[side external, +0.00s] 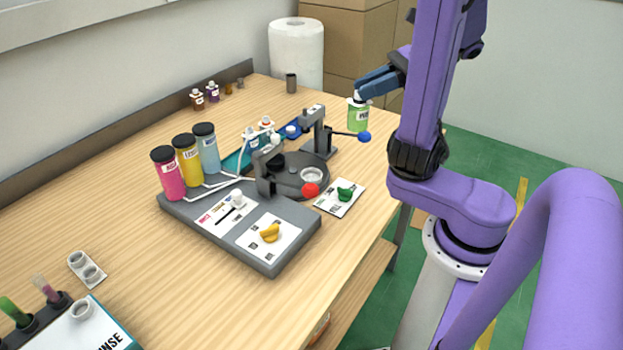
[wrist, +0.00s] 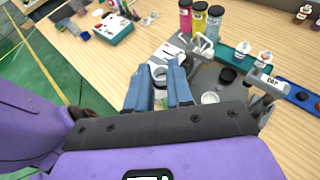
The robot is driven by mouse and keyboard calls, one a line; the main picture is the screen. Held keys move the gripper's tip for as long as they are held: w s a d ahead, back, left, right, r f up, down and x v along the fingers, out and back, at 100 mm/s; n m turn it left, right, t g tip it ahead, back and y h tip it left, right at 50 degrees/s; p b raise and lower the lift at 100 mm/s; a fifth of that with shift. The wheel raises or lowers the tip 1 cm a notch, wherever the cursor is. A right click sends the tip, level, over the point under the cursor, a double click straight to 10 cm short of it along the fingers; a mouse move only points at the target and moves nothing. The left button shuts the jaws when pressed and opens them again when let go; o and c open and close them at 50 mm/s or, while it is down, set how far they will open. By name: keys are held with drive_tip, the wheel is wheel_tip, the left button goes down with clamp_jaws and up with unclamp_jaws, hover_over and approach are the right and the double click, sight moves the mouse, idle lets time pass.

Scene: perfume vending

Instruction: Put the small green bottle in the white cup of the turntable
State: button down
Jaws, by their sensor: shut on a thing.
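The dark round turntable (side external: 286,184) sits at the back of the grey machine. The white cup (side external: 312,175) is at the turntable's front right, and it also shows in the wrist view (wrist: 210,98).
A lever with a blue ball (side external: 364,137) reaches toward the bottle. A red ball (side external: 310,190) stands close to the cup. Pink, yellow and blue bottles (side external: 187,160) stand at the machine's left. A green-knobbed card (side external: 340,198) lies in front. A paper roll (side external: 296,52) stands behind.

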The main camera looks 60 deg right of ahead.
sight(366, 127)
wheel_tip(366, 127, down, 9)
drive_tip(key=shift+f, duration=0.1)
drive_tip(key=shift+w+d+f, duration=0.65)
drive_tip(key=shift+w+f, duration=1.5)
drive_tip(key=shift+w, duration=0.1)
drive_tip(key=shift+w+d+f, duration=0.6)
drive_tip(key=shift+w+f, duration=1.6)
drive_tip(key=shift+w, duration=0.05)
drive_tip(key=shift+w+d+f, duration=0.65)
drive_tip(key=shift+w+f, duration=1.5)
drive_tip(key=shift+w, duration=0.1)
drive_tip(key=shift+f, duration=0.1)
drive_tip(key=c, duration=1)
unclamp_jaws()
